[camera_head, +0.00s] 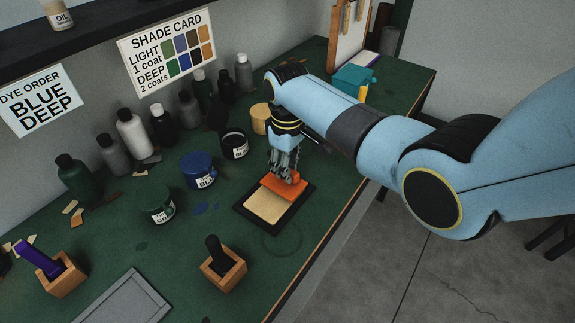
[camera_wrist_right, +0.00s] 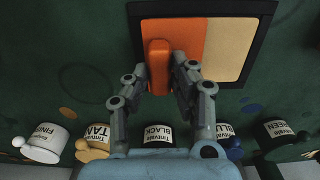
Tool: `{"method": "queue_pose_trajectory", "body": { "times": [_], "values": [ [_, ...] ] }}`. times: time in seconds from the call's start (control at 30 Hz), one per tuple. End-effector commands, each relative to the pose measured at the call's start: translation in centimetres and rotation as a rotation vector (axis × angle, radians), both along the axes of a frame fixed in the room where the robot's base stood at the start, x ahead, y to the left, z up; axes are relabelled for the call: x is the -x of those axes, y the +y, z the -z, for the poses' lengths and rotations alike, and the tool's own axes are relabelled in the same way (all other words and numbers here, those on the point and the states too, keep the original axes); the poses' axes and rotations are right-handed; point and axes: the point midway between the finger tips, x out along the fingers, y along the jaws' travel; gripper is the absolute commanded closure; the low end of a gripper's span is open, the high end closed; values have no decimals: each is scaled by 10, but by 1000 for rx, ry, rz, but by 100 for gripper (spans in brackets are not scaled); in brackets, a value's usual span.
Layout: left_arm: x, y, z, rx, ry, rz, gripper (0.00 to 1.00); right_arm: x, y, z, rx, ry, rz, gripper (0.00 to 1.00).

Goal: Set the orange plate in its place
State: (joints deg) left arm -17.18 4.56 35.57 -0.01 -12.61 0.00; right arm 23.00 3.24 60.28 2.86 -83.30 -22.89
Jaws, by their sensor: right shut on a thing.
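The orange plate (camera_head: 285,186) is a flat piece with a raised orange grip (camera_wrist_right: 159,62). It covers the back part of a black-framed mat (camera_head: 245,210), over a tan piece (camera_head: 265,206) whose front part stays bare. In the wrist view the plate is at the left side of the frame and the tan piece (camera_wrist_right: 231,45) at the right. My right gripper (camera_head: 285,172) points down with its fingers closed on the plate's grip; it also shows in the wrist view (camera_wrist_right: 163,78). I cannot tell whether the plate touches the mat. My left gripper is out of view.
Labelled pots stand close by: blue (camera_head: 199,170), black (camera_head: 234,144), green (camera_head: 158,204) and tan (camera_head: 261,118). Bottles line the wall. A wooden block with a black-handled tool (camera_head: 222,265) stands in front, beside a grey tray (camera_head: 125,299). The bench edge is to the right.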

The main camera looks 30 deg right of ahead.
Motion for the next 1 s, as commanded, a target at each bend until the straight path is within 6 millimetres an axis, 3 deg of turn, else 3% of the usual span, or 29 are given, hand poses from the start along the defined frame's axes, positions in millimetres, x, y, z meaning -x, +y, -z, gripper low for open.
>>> {"method": "queue_pose_trajectory", "body": {
  "times": [0.37,0.4,0.6,0.77,0.9,1.0],
  "values": [
    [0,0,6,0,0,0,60,0,0,10,0,-1,0,100],
    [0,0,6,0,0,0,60,0,0,10,0,-1,0,75],
    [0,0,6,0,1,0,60,0,0,10,0,-1,0,50],
    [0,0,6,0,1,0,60,0,0,10,0,-1,0,50],
    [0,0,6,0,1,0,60,0,0,10,0,0,0,35],
    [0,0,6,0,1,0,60,0,0,10,0,0,0,35]
  ]
}}
